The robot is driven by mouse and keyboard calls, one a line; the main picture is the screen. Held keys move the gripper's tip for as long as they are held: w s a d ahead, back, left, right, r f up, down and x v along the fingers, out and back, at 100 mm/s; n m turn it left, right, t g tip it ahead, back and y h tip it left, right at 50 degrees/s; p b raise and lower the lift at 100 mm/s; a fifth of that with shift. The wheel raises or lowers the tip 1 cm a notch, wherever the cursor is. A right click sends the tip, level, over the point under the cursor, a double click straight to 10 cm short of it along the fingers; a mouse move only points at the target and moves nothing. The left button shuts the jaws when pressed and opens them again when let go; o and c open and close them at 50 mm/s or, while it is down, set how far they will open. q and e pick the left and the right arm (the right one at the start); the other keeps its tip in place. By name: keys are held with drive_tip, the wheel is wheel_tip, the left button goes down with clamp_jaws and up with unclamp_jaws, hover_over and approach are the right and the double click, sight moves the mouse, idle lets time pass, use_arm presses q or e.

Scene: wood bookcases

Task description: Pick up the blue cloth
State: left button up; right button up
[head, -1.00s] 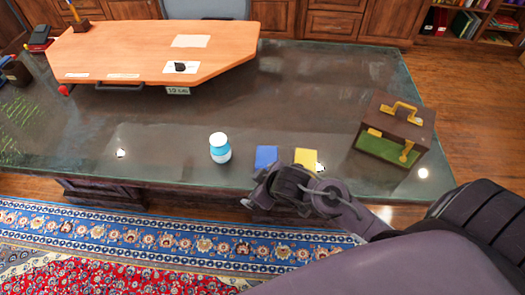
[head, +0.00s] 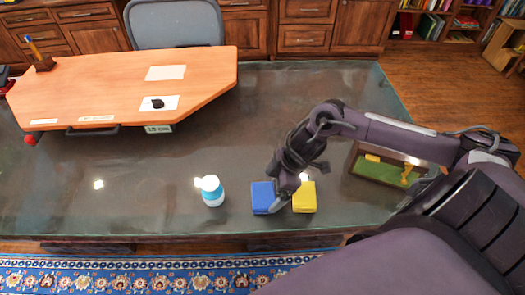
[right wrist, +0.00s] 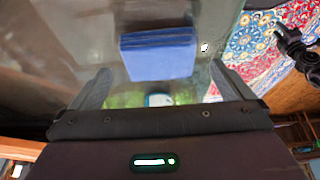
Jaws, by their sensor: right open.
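The blue cloth (head: 263,198) is a folded, flat square on the dark glass-topped desk in the head view, just left of the yellow cloth. My right gripper (head: 282,203) is open and points down at the cloth's right edge, partly covering the space between the two cloths. In the right wrist view the blue cloth (right wrist: 158,54) lies ahead of the spread, empty fingers; I cannot tell whether they touch it. A dark jointed part at the right edge of that view, over the rug, looks like my left gripper (right wrist: 298,52); its jaws are unclear.
The yellow cloth (head: 304,199) lies close to the right gripper. A blue and white bottle (head: 211,191) stands left of the blue cloth. A brown box with green (head: 376,171) sits at right, partly behind my arm. The desk's middle (head: 190,150) is clear.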

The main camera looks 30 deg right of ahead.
sight(264, 195)
drive_tip(key=x, duration=0.4)
drive_tip(key=shift+w+a+r, duration=0.15)
drive_tip(key=shift+w+r, duration=0.05)
drive_tip(key=shift+w+a+f, duration=0.1)
drive_tip(key=shift+a+f, duration=0.05)
drive_tip(key=shift+f, duration=0.3)
drive_tip(key=c, duration=0.9)
use_arm(q)
drive_tip(key=shift+w+r, duration=0.35)
drive_tip(key=shift+w, duration=0.15)
use_arm(e)
drive_tip(key=shift+o, duration=0.2)
